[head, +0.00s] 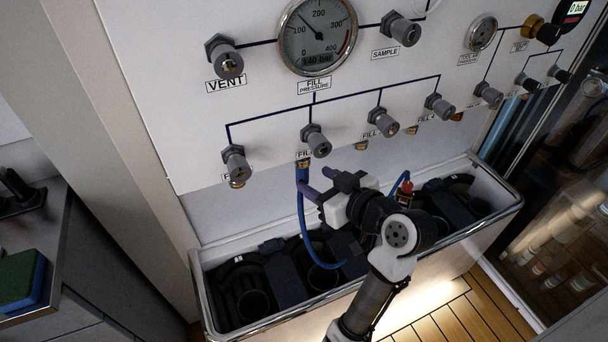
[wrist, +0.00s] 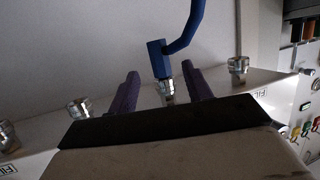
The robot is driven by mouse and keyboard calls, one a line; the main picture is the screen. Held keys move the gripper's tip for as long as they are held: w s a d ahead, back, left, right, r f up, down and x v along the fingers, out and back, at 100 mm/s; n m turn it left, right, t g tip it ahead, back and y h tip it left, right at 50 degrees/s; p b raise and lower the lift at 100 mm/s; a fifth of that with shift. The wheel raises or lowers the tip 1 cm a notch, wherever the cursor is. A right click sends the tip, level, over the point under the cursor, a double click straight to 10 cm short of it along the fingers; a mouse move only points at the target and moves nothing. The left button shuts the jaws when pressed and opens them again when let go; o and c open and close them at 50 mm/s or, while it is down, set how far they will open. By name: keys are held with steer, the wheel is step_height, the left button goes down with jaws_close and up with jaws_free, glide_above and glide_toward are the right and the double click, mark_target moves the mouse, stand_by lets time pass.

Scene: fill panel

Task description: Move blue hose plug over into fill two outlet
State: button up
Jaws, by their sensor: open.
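The blue hose plug (head: 302,173) is upright under the second fill valve from the left, at the fill two outlet (head: 303,163). In the wrist view the plug (wrist: 157,62) has its metal end in line with and against the outlet fitting (wrist: 168,97); how deep it sits cannot be told. My gripper (head: 313,179) is at the plug from the front right. In the wrist view its purple fingers (wrist: 162,78) are apart, one on each side of the plug, with gaps between. The blue hose (head: 304,225) hangs in a loop below.
Neighbouring outlets (wrist: 77,107) (wrist: 237,66) stand bare on both sides. Fill valves (head: 235,163) project from the panel above. An open trough (head: 204,290) with dark cylinders lies below. A red fitting (head: 406,186) is at the hose's right end.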

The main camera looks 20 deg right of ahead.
steer(key=v, duration=0.6)
steer(key=shift+s, duration=0.15)
stand_by(0.3)
